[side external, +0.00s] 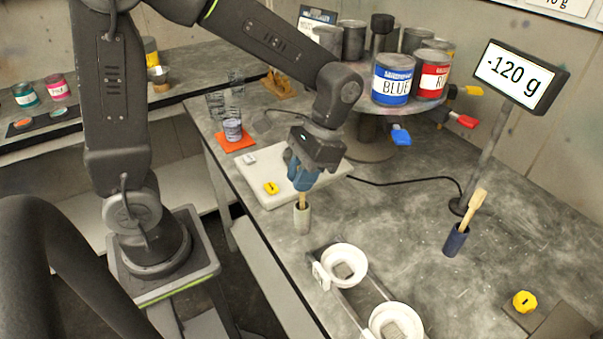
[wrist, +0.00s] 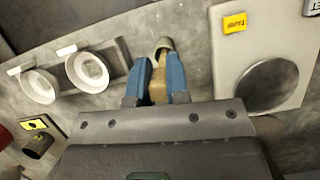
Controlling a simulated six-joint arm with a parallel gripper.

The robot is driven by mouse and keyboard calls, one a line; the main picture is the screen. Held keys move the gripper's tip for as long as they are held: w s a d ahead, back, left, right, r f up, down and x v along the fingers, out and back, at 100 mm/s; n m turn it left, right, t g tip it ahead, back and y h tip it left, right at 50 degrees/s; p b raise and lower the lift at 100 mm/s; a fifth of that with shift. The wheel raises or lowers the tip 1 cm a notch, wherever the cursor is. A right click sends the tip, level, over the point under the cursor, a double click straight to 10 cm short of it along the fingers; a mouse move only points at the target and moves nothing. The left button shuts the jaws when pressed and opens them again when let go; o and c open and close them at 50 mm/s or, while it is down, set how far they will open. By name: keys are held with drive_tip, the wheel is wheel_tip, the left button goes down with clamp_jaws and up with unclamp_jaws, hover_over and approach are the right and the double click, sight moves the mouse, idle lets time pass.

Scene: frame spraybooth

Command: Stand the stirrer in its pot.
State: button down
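The stirrer (side external: 302,199) is a pale wooden stick, upright between the blue fingers of my gripper (side external: 302,184). In the wrist view the fingers (wrist: 157,84) close on both sides of the stirrer (wrist: 158,90). A small light grey pot (side external: 302,220) stands on the bench directly below my gripper. The stirrer's lower end meets the pot's mouth in the side view, and how deep it sits is hidden. The pot (wrist: 164,45) also shows just beyond the fingertips in the wrist view.
Two white strainer rings (side external: 344,264) sit in a holder in front. A dark blue pot (side external: 455,242) with a wooden-handled tool stands right. Paint cans (side external: 392,80) stand on a turntable behind.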

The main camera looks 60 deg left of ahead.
drive_tip(key=c, duration=1)
unclamp_jaws()
drive_tip(key=v, duration=1.3)
drive_tip(key=s+a+f+t, duration=0.1)
drive_tip(key=s+t, duration=0.2)
drive_tip(key=s, duration=0.1)
drive_tip(key=s+a+f+t, duration=0.1)
drive_tip(key=s+t, duration=0.2)
drive_tip(key=s, duration=0.1)
drive_tip(key=s+a+f+n+t, duration=0.1)
drive_tip(key=s+t, duration=0.3)
